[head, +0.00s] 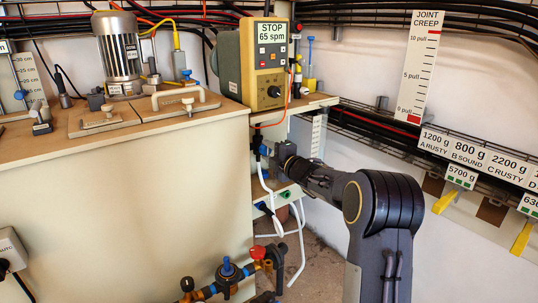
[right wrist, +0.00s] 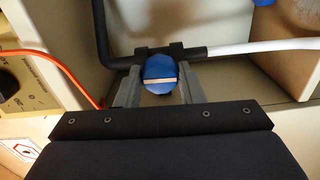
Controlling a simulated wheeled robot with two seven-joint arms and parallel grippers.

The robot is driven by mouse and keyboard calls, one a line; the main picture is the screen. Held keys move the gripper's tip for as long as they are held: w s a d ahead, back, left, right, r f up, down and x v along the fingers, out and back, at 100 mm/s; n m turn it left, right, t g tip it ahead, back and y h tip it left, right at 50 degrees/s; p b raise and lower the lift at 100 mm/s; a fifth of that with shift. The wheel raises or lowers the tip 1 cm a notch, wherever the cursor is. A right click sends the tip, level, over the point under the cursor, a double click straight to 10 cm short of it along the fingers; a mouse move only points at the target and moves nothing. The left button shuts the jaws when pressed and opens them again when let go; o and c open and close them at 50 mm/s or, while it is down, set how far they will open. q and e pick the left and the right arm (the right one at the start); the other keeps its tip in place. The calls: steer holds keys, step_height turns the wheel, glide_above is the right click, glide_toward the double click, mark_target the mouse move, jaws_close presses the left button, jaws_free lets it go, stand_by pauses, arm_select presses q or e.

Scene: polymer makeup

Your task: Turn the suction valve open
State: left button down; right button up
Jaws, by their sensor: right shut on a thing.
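In the right wrist view a round blue valve knob (right wrist: 160,70) with a pale stripe across its face sits on a black fitting. The stripe runs roughly along the line of the fitting and tube. My right gripper (right wrist: 157,88) has its two grey fingers closed on either side of the knob. In the head view the blue knob (head: 265,150) shows small beside the pump unit, and my right gripper (head: 272,151) reaches it from the right. My gripper and arm partly hide the valve there. My left gripper is not in view.
A white tube (right wrist: 245,46) leaves the fitting to the right. An orange cable (right wrist: 62,68) runs close on the left. The yellow-fronted pump (head: 270,75) stands above the valve.

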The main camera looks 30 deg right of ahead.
steer(key=shift+n, duration=0.4)
steer(key=o, duration=1)
steer(key=shift+s, duration=0.1)
steer(key=s, duration=0.2)
steer(key=s+p, duration=0.1)
steer(key=s, duration=0.4)
steer(key=shift+s+d+p, duration=0.3)
